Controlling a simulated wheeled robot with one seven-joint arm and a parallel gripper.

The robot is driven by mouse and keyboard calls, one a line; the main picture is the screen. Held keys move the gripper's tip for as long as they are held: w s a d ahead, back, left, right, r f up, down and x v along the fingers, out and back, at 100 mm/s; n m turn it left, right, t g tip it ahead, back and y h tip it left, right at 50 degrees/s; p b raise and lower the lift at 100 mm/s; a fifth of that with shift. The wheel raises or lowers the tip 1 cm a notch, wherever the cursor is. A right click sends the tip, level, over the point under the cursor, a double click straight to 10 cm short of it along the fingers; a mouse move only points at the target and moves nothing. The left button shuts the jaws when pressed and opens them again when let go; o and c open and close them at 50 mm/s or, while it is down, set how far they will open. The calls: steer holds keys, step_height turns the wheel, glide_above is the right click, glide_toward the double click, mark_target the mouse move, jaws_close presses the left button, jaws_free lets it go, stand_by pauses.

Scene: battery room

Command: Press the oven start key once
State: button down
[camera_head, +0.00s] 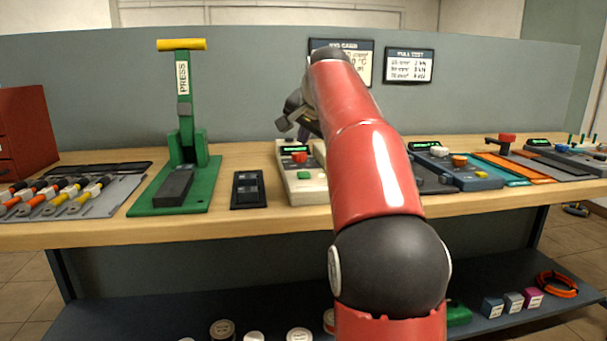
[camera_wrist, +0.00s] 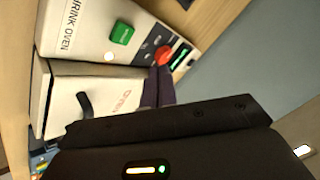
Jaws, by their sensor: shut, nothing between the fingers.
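The shrink oven (camera_head: 311,190) is a cream box on the bench, partly hidden behind my red arm. Its green key (camera_head: 304,176) sits on the top panel, with a red knob (camera_head: 299,157) and a lit green display (camera_head: 293,150) behind it. In the wrist view the green key (camera_wrist: 122,33) shows clear of my fingers, and the red knob (camera_wrist: 164,56) lies close to the fingertips. My gripper (camera_wrist: 162,72) is shut and empty, over the oven's panel. Whether it touches the knob I cannot tell.
A green press (camera_head: 187,140) with a yellow handle and a small dark block (camera_head: 248,190) stand left of the oven. A grey device (camera_head: 455,170) with knobs stands to the right. A grey partition (camera_head: 110,90) rises behind the bench. The oven's dark handle (camera_wrist: 84,105) sticks out.

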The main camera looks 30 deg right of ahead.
mark_target(305, 175)
steer(key=shift+f+b, duration=1.8)
steer(key=shift+f, duration=0.9)
steer(key=shift+f, duration=0.4)
steer(key=shift+f+b, duration=0.45)
stand_by(0.6)
steer(key=shift+r, duration=0.15)
steer(key=shift+r+p, duration=0.75)
steer(key=shift+p, duration=0.25)
step_height(305, 175, up, 3)
steer(key=p, duration=0.2)
steer(key=shift+f+p, duration=0.2)
steer(key=shift+p, duration=0.15)
steer(key=shift+r, duration=1.15)
